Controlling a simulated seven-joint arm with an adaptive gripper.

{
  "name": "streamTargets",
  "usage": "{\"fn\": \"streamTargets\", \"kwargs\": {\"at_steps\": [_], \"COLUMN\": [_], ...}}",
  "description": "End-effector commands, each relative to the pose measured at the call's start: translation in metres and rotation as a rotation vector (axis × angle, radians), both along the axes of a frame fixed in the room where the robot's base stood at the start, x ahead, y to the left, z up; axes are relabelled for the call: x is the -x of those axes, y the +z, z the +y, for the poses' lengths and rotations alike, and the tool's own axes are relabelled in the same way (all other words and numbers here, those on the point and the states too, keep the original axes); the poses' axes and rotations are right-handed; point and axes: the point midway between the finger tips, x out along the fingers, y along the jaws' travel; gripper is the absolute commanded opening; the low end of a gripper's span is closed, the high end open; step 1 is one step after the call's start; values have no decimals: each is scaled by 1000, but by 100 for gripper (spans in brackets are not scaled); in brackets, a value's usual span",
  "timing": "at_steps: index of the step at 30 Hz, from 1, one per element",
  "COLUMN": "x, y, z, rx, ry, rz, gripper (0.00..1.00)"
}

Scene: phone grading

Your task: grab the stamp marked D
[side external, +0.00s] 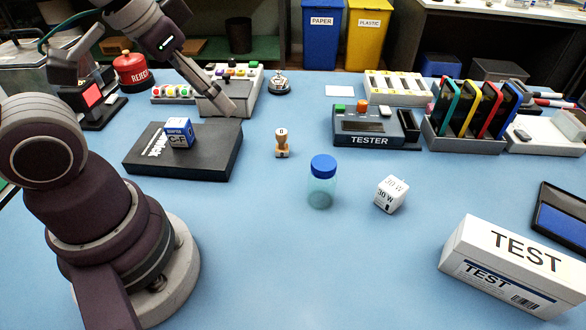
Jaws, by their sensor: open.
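A small wooden stamp (282,145) stands upright on the blue table, near the middle. A pale label with a dark letter is on its top; the letter is too small to read for sure. My gripper (236,106) is at the back left, pointing down in front of a grey rack. It is apart from the stamp, to its left and farther back. It is open, and I see nothing held in it, though its fingers are small and partly merge with the rack behind.
A black box (215,160) with a blue-white cube (179,133) lies left of the stamp. A blue-capped jar (321,185) and white cube (391,194) stand to its front right. The tester (368,126) is to the right. Table around the stamp is clear.

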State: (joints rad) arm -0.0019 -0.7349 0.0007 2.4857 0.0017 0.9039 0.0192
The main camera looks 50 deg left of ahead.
Motion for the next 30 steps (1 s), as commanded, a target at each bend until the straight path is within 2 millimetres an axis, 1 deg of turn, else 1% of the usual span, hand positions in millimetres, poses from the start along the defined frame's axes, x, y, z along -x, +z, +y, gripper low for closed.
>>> {"fn": "streamTargets", "kwargs": {"at_steps": [2,4,6,8,9,11,12,15,18,21,23,27,30], "x": [-10,-27,-51,-72,-85,-104,-115,-135,-146,-150,-150,-150,-151], "y": [4,9,10,6,0,-11,-20,-45,-65,-76,-85,-113,-126], "z": [2,5,12,19,25,34,40,55,64,69,70,70,69], "rx": [-35,-96,-164,-215,-246,-284,-304,-335,-350,-355,-353,-354,-355], "ry": [-72,-208,-386,-546,-656,-822,-929,-1167,-1336,-1422,-1443,-1446,-1445], "rz": [34,88,151,203,236,281,310,359,385,395,398,398,397], "gripper": [57,57,57,57,57,57,57,57,57,57,57,57,57]}}
